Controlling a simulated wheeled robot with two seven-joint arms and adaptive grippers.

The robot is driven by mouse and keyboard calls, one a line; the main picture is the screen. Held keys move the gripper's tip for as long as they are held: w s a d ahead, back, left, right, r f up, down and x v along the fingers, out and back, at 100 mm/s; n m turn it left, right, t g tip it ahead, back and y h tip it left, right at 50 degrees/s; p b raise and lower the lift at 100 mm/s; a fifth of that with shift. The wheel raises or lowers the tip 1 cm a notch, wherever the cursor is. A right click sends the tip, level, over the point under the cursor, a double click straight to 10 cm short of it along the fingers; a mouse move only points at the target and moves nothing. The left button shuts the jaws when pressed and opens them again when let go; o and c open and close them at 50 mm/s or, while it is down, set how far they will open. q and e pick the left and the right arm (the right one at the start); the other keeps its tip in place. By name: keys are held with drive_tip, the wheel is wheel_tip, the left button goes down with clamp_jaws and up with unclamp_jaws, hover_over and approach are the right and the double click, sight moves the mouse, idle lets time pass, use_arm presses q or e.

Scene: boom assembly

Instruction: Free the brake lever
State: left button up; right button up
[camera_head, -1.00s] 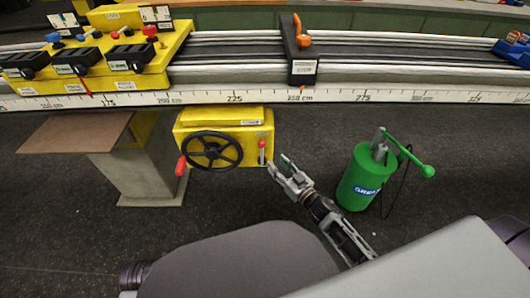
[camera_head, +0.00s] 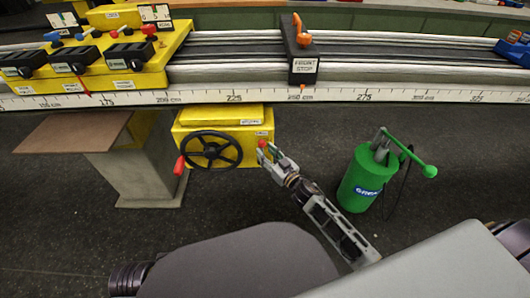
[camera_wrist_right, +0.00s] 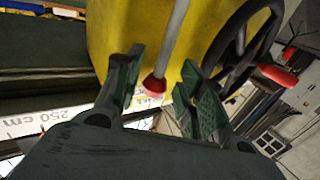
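The brake lever (camera_head: 262,144), with a red end, is on the right part of the yellow box (camera_head: 222,120) under the rail. My right gripper (camera_head: 267,153) is at the lever and hides most of it in the head view. In the right wrist view the brake lever's grey rod (camera_wrist_right: 174,40) ends in a red knob. My right gripper (camera_wrist_right: 162,68) shows there with its green-padded fingers apart, one on each side of the lever, with gaps between. My left gripper is not in view.
A black handwheel (camera_head: 211,150) with a red handle is just left of the lever. A green pump canister (camera_head: 364,180) with a lever and hose stands on the floor to the right. The rail (camera_head: 400,95) with its scale runs above.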

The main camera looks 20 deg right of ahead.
drive_tip(key=shift+w+a, duration=0.25)
drive_tip(key=shift+w, duration=0.45)
drive_tip(key=shift+c, duration=0.4)
clamp_jaws()
